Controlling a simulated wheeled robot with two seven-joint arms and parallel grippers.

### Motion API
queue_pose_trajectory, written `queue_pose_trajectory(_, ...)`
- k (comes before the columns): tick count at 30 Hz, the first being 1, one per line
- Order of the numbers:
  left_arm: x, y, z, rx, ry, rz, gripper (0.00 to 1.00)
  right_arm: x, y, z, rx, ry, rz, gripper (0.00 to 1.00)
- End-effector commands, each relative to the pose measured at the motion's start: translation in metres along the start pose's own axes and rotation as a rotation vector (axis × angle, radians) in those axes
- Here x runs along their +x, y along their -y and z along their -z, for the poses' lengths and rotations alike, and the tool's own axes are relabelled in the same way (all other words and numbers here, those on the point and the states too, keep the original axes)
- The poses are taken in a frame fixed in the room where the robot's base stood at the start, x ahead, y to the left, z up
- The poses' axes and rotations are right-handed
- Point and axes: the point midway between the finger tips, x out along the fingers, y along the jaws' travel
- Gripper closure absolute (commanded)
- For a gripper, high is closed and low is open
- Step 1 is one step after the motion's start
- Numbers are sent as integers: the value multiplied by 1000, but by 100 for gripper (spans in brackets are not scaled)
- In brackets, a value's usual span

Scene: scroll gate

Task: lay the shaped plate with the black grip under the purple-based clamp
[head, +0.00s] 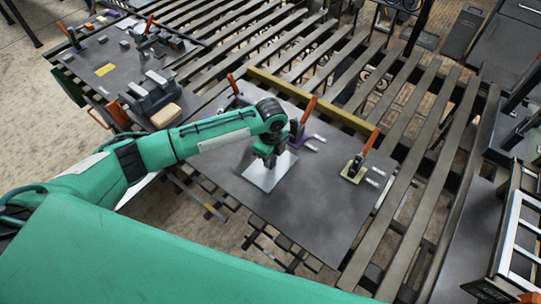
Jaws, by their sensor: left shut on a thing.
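The shaped plate (267,180) is a light grey metal sheet near the middle of the dark work table (320,215). My left gripper (268,160) is over its upper part and shut on it. The black grip is hidden by the gripper. I cannot tell whether the plate touches the table or is just above it. The purple-based clamp (298,141) stands just right of and behind the gripper, its orange handle up. The plate lies in front of and to the left of this clamp. My right gripper is not in view.
A clamp with a pale yellow base (354,168) and orange handle stands to the right. Another orange handle (233,84) shows behind my left arm. A yellow bar (315,100) runs along the table's back edge. The table's front and right are clear.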

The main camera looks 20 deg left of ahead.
Motion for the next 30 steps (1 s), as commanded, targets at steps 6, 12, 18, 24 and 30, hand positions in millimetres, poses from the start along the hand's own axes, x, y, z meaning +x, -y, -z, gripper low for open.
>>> queue_pose_trajectory(6, 0, 1, 0, 0, 0, 2, 100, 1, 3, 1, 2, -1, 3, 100)
queue_pose_trajectory(12, 2, 0, 0, 0, 0, 0, 53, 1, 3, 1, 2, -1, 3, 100)
queue_pose_trajectory(18, 1, 0, 0, -1, 0, 0, 53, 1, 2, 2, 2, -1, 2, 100)
queue_pose_trajectory(24, -14, 2, 0, -1, 0, 4, 53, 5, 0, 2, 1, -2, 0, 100)
queue_pose_trajectory(30, -55, 2, -1, -1, 0, 5, 53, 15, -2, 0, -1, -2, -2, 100)
